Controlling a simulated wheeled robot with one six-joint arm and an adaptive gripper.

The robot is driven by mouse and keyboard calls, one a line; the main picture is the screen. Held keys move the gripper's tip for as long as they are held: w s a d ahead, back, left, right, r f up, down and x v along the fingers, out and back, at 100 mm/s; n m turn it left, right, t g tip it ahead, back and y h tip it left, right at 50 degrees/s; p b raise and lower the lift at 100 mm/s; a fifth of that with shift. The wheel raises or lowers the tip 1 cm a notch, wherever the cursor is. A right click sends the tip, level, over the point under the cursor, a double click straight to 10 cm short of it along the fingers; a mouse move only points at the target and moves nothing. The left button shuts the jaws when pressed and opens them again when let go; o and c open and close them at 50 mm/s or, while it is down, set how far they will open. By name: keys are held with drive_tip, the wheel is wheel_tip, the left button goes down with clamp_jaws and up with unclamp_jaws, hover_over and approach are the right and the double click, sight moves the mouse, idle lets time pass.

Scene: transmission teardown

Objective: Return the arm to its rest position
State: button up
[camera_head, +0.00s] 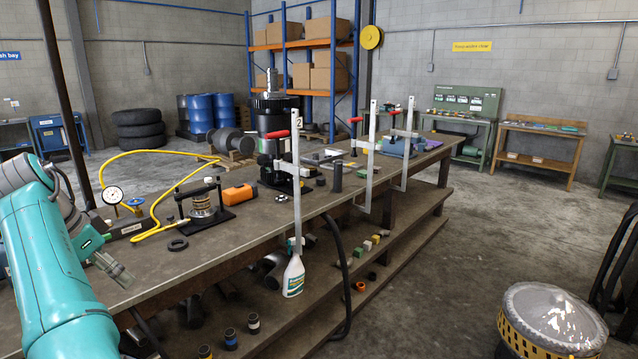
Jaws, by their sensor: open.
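My teal arm reaches in from the left edge of the view, over the near left end of the long workbench (255,217). My gripper (118,272) is small and partly hidden behind the arm, low over the bench's near left edge. Its grey fingers point down to the right and look open, with nothing seen between them. I cannot tell its exact height above the bench top.
A gauge (113,196) with a yellow hose (150,152), a small press (203,203), a black ring (178,245) and an orange block (238,193) lie near my gripper. Tall clamps (296,190) stand along the bench edge.

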drive_tip(key=w+d+f+n+t+y, duration=0.1)
drive_tip(key=w+d+f, duration=0.3)
drive_tip(key=f, duration=0.8)
drive_tip(key=w+d+f+n, duration=0.1)
drive_tip(key=d+f, duration=0.5)
drive_tip(key=f, duration=0.6)
drive_tip(key=w+d+f+n+t+y, duration=0.1)
drive_tip(key=w+d+f, duration=0.3)
drive_tip(key=f, duration=0.7)
drive_tip(key=s+d+f+n+t+y, duration=0.1)
drive_tip(key=s+d+f, duration=0.5)
drive_tip(key=d+f, duration=0.45)
drive_tip(key=s+d+f+t+y, duration=0.1)
drive_tip(key=s+d+f, duration=0.6)
drive_tip(key=d+f, duration=0.3)
drive_tip(key=s+d+r+n+t, duration=0.1)
drive_tip(key=s+d+r+t, duration=0.1)
drive_tip(key=s+d, duration=0.85)
drive_tip(key=s+d+r+n+t, duration=0.1)
drive_tip(key=s+d, duration=0.7)
drive_tip(key=s, duration=0.6)
drive_tip(key=s+d+r+t+h, duration=0.1)
drive_tip(key=s+d+r+t, duration=0.1)
drive_tip(key=s+r, duration=0.7)
drive_tip(key=s+d+r+t+h, duration=0.1)
drive_tip(key=s+d+r, duration=0.3)
drive_tip(key=s+r, duration=0.6)
wheel_tip(320, 180, up, 6)
drive_tip(key=shift+s+d+t, duration=0.15)
drive_tip(key=shift+t, duration=0.25)
